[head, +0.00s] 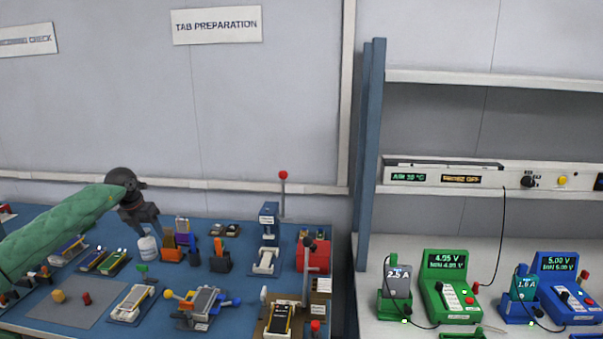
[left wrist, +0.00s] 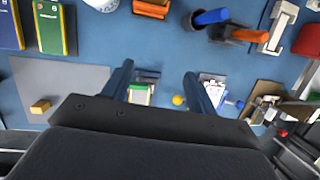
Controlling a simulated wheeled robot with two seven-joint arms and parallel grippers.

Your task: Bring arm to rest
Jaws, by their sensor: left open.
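My left arm, in a green sleeve, comes in from the left in the head view. Its dark left gripper (head: 147,220) is above the blue bench, near a white bottle (head: 147,247). In the left wrist view the two fingers of the left gripper (left wrist: 160,88) are spread apart. Nothing shows between them but the bench and things lying below. My right gripper is not seen in either view.
The blue bench (head: 245,290) carries a grey mat (head: 75,305), several fixtures with cells, tool holders and a red box (head: 312,256). A blue post (head: 371,150) divides it from a white bench with a green meter (head: 447,290) and a blue meter (head: 565,290).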

